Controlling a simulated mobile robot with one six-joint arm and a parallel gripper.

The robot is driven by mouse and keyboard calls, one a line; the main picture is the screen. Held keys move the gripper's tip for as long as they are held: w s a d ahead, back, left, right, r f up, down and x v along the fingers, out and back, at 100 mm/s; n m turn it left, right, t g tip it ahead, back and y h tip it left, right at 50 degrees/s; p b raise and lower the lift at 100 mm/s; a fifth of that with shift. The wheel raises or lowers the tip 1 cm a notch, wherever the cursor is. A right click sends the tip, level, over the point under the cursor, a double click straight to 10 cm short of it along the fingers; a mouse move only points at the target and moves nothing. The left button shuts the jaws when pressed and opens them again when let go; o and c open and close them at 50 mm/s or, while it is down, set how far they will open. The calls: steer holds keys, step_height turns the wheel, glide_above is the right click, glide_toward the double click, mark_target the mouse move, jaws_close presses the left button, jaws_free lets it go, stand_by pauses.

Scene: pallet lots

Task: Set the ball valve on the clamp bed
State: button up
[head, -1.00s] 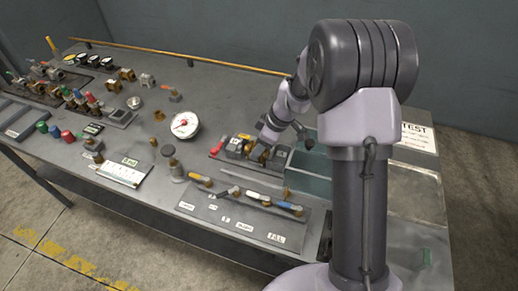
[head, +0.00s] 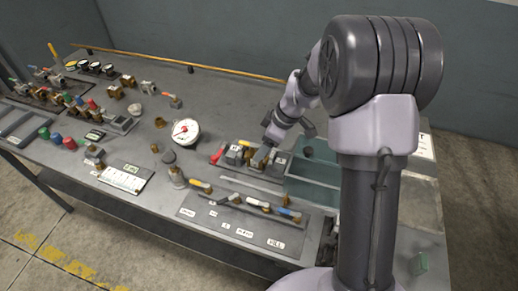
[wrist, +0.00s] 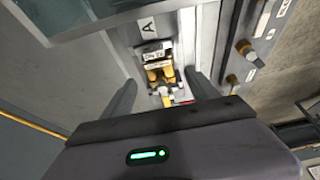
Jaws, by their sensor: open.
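My gripper (wrist: 162,92) is open, its two dark fingers apart on either side of brass fittings (wrist: 160,73) in the wrist view. In the head view my gripper (head: 268,146) is low over a dark fixture plate (head: 283,159) bearing grey blocks and brass parts, which I take for the clamp bed. A tag "A" marks its end in the wrist view.
A teal bin (head: 310,190) stands right of the plate. A labelled board (head: 232,230) with several coloured-handled valves lies at the front edge. More fittings crowd the far left; the middle back is fairly clear.

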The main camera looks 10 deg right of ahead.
steer(key=s+r+m+p, duration=0.2)
steer(key=s+r, duration=0.3)
steer(key=r, duration=0.7)
steer(key=s+a+r+m+t, duration=0.1)
steer(key=s+r+m, duration=0.2)
steer(key=s, duration=0.4)
steer(key=s+a+r+m+t+h, duration=0.1)
steer(key=s+a+r+m, duration=0.1)
steer(key=s+m, duration=0.4)
steer(key=s+a+r+m+t, duration=0.1)
steer(key=s+a+r+m, duration=0.1)
steer(key=s, duration=0.7)
steer(key=r+m, duration=0.1)
steer(key=m, duration=0.1)
steer(key=shift+s+a+r+m+h, duration=0.2)
steer(key=shift+r+m+h, duration=0.1)
steer(key=shift+r+h, duration=0.1)
